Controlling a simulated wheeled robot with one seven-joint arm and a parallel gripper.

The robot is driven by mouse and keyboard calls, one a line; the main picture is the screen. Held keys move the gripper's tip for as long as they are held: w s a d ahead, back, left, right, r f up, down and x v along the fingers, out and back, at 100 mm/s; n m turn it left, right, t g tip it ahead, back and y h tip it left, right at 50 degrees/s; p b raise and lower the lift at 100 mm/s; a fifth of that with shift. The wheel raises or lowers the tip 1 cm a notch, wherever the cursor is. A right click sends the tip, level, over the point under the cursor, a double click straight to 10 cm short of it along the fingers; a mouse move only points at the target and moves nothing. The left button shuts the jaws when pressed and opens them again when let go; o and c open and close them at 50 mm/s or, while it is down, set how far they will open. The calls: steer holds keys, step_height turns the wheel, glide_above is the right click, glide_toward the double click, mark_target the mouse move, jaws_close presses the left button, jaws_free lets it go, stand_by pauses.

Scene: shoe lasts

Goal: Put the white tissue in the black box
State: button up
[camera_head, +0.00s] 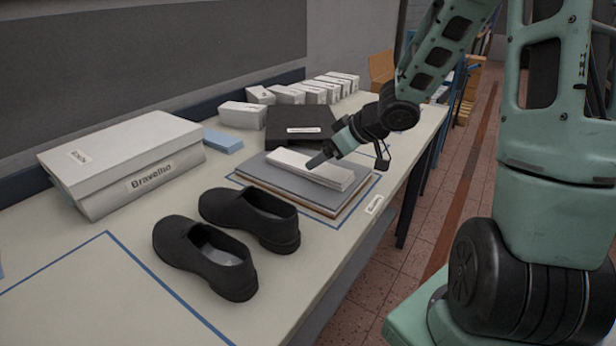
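A flat, long white stack, seemingly the white tissue (335,177), lies on a grey board (258,168) near the middle of the table. The black box (287,122), low and flat with a white label on its front, stands just behind the board. Its top looks dark, and I cannot tell whether it is open or lidded. My gripper (316,162) points down and left, with its tip over or at the white stack. Whether it touches the stack is unclear, and the finger gap cannot be made out.
Two black shoes (250,217) stand in front of the board. A large white shoe box (122,158) is at the left, with a small blue stack (223,141) beside it. Several small white boxes (242,115) line the back. The front left of the table (100,290) is clear.

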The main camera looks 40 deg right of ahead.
steer(key=b+x, duration=0.3)
steer(key=x, duration=0.2)
steer(key=shift+w+f, duration=0.1)
steer(key=shift+f, duration=0.05)
steer(key=shift+w+a+f, duration=0.15)
steer(key=shift+w, duration=0.15)
steer(key=c, duration=1.1)
steer(key=shift+c, duration=0.2)
step_height(320, 180, up, 10)
steer(key=p, duration=0.7)
steer(key=shift+p, duration=0.4)
